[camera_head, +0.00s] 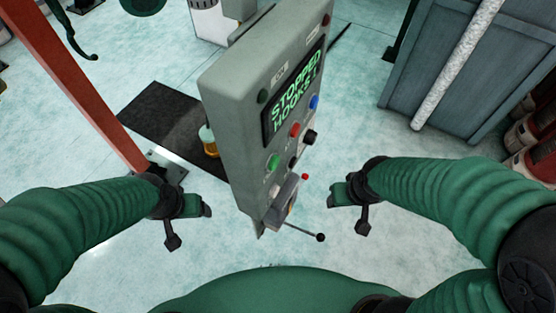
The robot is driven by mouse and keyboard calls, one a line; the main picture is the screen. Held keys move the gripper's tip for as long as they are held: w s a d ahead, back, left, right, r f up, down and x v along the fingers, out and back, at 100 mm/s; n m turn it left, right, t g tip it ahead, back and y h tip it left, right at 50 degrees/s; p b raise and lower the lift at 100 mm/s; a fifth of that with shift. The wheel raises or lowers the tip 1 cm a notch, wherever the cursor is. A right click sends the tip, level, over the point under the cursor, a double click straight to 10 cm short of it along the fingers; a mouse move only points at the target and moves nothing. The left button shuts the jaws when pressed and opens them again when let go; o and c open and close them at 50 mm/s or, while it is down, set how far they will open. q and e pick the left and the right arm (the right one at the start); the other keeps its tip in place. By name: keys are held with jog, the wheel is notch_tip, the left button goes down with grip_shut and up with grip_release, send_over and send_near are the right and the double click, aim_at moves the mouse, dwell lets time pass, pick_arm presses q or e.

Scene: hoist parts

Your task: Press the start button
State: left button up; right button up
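The grey control panel (225,120) stands tilted in the middle of the view. Its dark screen (296,95) shows green text, "STOPPED" and "HOOKS" with a small last character. Below the screen are a green button (273,161), a red button (295,129), a blue button (314,102) and a black knob (310,138). The button labels are too small to read. My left gripper (206,206) is left of the panel's lower part, apart from it. My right gripper (335,193) is to the right of the panel, also apart. I cannot tell how far either gripper's fingers are opened.
A lever with a black ball end (320,237) sticks out from the panel's lower right. A red post (75,75) stands at left by a dark mat (165,118). A blue-grey cabinet (480,75) and red cylinders (535,130) are at right.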

jog(key=shift+a, duration=0.15)
grip_shut()
dwell(1.4)
